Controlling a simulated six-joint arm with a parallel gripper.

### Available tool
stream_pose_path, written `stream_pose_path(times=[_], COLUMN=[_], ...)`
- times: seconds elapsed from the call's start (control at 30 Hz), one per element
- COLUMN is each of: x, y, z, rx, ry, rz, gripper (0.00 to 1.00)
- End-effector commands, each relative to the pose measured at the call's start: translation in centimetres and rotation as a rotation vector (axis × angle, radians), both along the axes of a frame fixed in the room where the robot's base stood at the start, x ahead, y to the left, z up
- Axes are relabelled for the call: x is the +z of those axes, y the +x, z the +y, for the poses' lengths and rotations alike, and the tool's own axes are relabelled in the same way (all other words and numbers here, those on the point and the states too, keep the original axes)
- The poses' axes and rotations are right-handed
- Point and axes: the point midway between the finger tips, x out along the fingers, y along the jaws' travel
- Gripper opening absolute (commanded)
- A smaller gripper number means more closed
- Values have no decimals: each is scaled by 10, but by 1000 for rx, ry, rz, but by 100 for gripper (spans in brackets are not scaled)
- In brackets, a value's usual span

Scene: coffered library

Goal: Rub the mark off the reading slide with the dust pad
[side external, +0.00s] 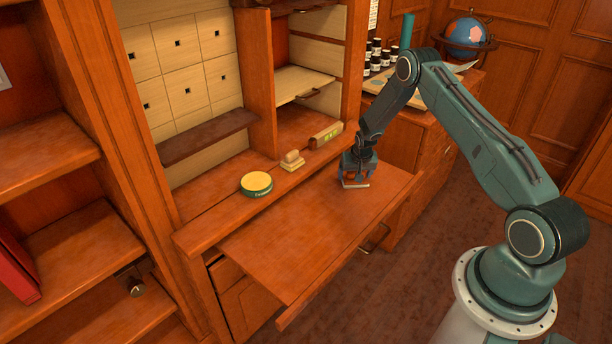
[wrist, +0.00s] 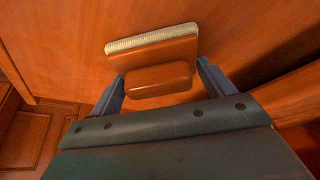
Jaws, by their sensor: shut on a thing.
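My gripper (side external: 357,177) is shut on the dust pad (side external: 355,185), low over the right part of the reading slide (side external: 300,225). In the wrist view the dust pad (wrist: 152,38) shows a pale ribbed edge and a brown wooden back. Its rounded handle (wrist: 158,80) sits between the two fingers of my gripper (wrist: 160,77). The pad is at or very near the slide's surface; I cannot tell if it touches. The slide is a flat reddish-brown board pulled out from the desk. I see no clear mark on it; the pad and gripper hide part of the board.
On the ledge behind the slide stand a round green tin with a yellow top (side external: 257,183), a small cream block (side external: 292,160) and a box with a green label (side external: 326,136). A side cabinet (side external: 432,120) with several dark bottles is at the right. The slide's left part is clear.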

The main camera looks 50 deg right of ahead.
Motion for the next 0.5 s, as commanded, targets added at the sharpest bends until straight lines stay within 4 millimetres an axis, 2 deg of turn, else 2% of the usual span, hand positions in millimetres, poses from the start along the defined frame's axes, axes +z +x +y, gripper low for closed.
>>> stream_pose_path(times=[0.5], x=[-1], y=[0], z=[49], rx=[4], ry=[2], rz=[3], gripper=[60])
